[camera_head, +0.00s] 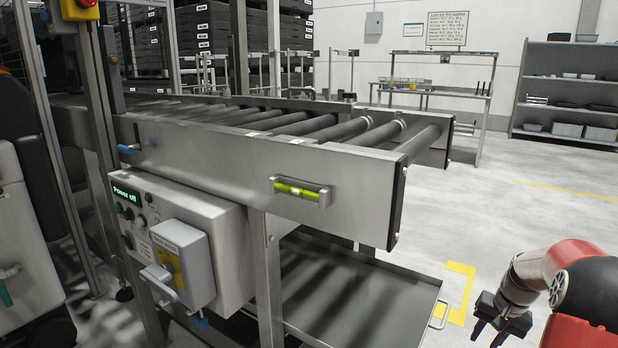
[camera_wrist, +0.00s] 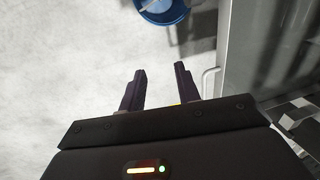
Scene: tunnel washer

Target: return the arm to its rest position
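My gripper (camera_head: 487,327) is at the lower right of the head view, at the end of my red and grey arm. It hangs over the floor, to the right of the tray under the conveyor, and touches nothing that I can see. In the wrist view my gripper (camera_wrist: 160,88) shows two dark fingers standing apart with bare floor between them. It is open and empty.
A roller conveyor (camera_head: 230,160) with a control box (camera_head: 185,240) stands at left and centre. A tray (camera_head: 350,300) with a handle lies beneath it. A blue round object (camera_wrist: 162,10) is on the floor. Free floor lies right.

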